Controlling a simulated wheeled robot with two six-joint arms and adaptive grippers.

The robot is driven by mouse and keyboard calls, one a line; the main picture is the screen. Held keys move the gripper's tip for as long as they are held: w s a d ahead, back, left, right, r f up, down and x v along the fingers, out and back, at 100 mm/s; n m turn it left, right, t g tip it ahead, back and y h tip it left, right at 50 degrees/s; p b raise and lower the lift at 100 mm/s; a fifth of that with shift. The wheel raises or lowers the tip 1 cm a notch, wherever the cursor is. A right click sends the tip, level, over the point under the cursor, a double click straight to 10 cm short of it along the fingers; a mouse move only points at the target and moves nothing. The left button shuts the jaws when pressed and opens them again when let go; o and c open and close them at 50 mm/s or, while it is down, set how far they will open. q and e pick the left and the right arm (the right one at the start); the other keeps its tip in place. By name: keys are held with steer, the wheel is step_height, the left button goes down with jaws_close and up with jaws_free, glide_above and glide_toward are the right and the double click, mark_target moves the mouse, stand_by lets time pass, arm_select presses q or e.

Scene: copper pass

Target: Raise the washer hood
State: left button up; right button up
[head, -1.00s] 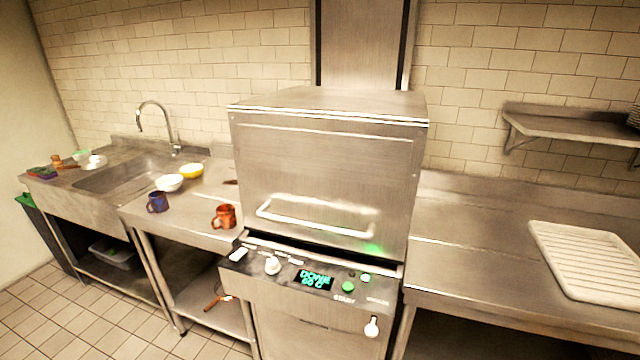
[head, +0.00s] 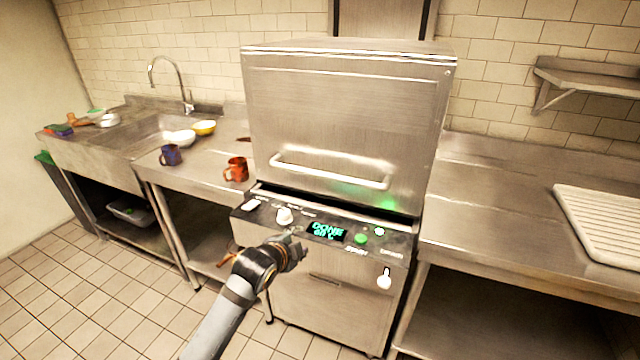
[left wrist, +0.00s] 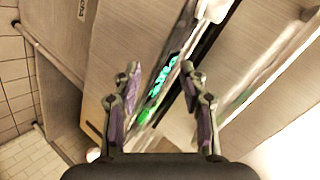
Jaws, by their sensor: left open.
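The washer hood (head: 345,110) is a large steel box over the washer, and it is down. Its long bar handle (head: 330,172) runs across the lower front. Below it, the control panel (head: 325,231) shows a lit green display. My left gripper (head: 296,246) is in front of the panel, below the handle and apart from it. In the left wrist view the left gripper (left wrist: 160,82) has its two fingers spread with nothing between them, and the lit display shows beyond them. My right gripper is not in view.
A white ribbed rack (head: 610,222) lies on the right counter, whose nearer part is bare.

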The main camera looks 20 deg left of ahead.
mark_target(319, 176)
arm_select(q)
steer(key=w+r+m+t, duration=0.2)
steer(key=r+m, duration=0.1)
steer(key=r, duration=0.4)
steer(key=w+r+m+t, duration=0.2)
steer(key=w+r, duration=0.1)
steer(key=r, duration=0.4)
steer(key=shift+h, duration=0.3)
steer(key=w, duration=0.3)
steer(key=w+f, duration=0.1)
steer(key=w, duration=0.2)
steer(key=w+f, duration=0.1)
steer(key=w, duration=0.3)
steer(key=shift+p, duration=0.4)
steer(key=shift+f, duration=0.1)
jaws_close()
